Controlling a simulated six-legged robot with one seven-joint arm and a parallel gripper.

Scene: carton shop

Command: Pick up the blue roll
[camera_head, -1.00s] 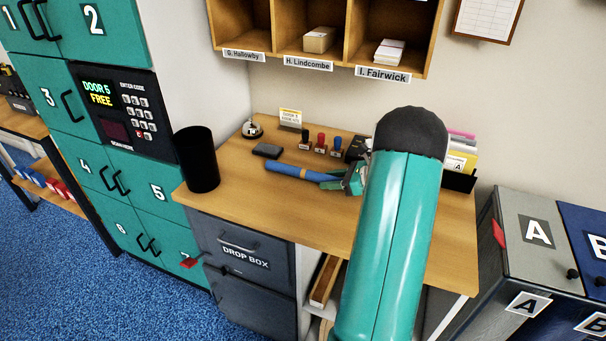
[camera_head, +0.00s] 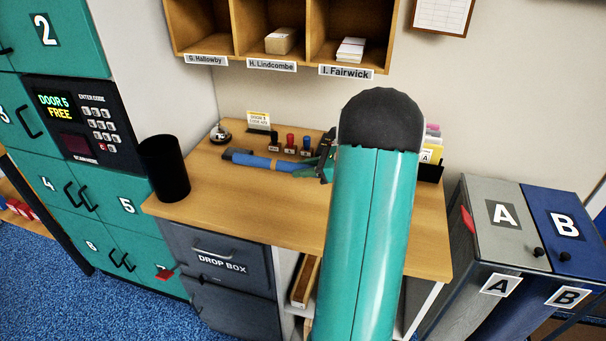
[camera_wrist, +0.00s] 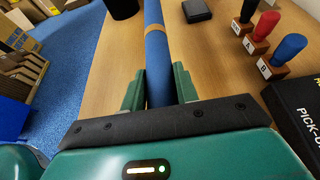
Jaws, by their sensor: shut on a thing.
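The blue roll (camera_head: 256,161) is a long thin blue tube with a tan band, lying lengthwise over the wooden desk. My gripper (camera_head: 310,168) is shut on it near its right end. In the wrist view the roll (camera_wrist: 155,55) runs away from me between the two green jaws of my gripper (camera_wrist: 159,88), one on each side. Its far end leaves the top of that view. Whether the roll is clear of the desk top is hard to tell. My teal arm hides part of the desk.
The desk (camera_head: 215,200) holds a black cup (camera_head: 164,168), a bell (camera_head: 220,134), a small dark pad (camera_wrist: 197,11), several stamps (camera_wrist: 288,50) and a black pick-up box (camera_wrist: 295,112). Pigeonholes (camera_head: 285,70) hang above. Teal lockers (camera_head: 45,150) stand left, bins (camera_head: 500,215) right.

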